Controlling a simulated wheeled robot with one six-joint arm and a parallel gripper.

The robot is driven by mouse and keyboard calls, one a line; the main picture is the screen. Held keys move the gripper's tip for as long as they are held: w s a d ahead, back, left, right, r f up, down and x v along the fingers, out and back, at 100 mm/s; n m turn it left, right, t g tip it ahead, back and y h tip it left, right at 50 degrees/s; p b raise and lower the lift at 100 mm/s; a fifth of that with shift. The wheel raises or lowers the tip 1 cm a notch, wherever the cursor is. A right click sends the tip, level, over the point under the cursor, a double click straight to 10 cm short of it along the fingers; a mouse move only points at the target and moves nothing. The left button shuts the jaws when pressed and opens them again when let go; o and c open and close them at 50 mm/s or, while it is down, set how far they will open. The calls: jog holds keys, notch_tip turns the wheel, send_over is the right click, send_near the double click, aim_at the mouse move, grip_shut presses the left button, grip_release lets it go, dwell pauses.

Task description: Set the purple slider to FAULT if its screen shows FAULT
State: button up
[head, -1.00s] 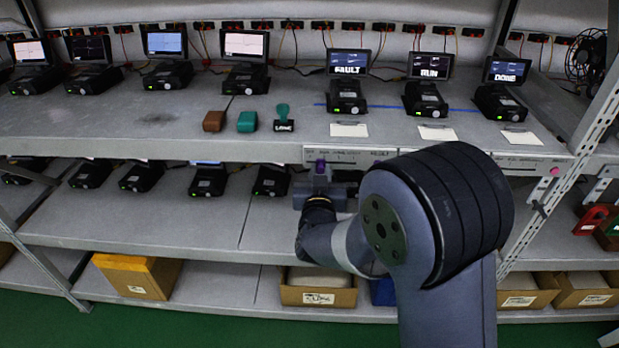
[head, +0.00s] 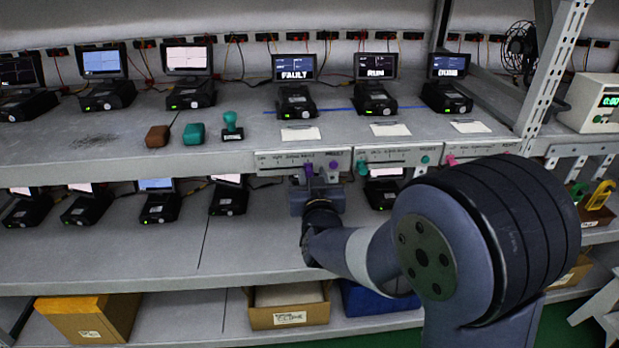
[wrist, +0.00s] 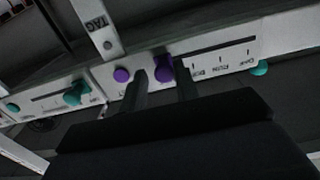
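The monitor (head: 293,68) above the purple slider's panel reads FAULT. The panel (head: 270,163) is on the shelf's front edge. Its purple slider knob (head: 308,168) stands right of the panel's middle in the head view. The wrist view shows the knob (wrist: 164,67) near the left end of its slot, the labels upside down. My gripper (wrist: 160,72) has one finger on each side of the knob, with a small gap at the left finger, so it looks open. A finger hides part of the labels. A round purple button (wrist: 121,75) sits beside the slot.
A teal slider's panel (head: 400,155) and a pink slider's panel (head: 480,150) continue to the right. Monitors reading RUN (head: 376,66) and DONE (head: 449,66) stand above. The lower shelf (head: 120,250) is below my gripper, with boxes underneath.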

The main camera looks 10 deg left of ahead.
jog(key=shift+o, duration=1.1)
jog(key=shift+s, duration=0.1)
jog(key=b+v, duration=0.1)
jog(key=v, duration=0.9)
jog(key=shift+s+b, duration=0.25)
jog(key=shift+b, duration=0.05)
jog(key=shift+d, duration=0.15)
jog(key=p+x, duration=0.1)
jog(key=x, duration=0.9)
jog(key=shift+w+p, duration=0.2)
jog(key=shift+p, duration=0.1)
jog(key=shift+w+a, duration=0.2)
jog(key=shift+a, duration=0.1)
jog(key=shift+s+a, duration=0.1)
jog(key=shift+a, duration=0.1)
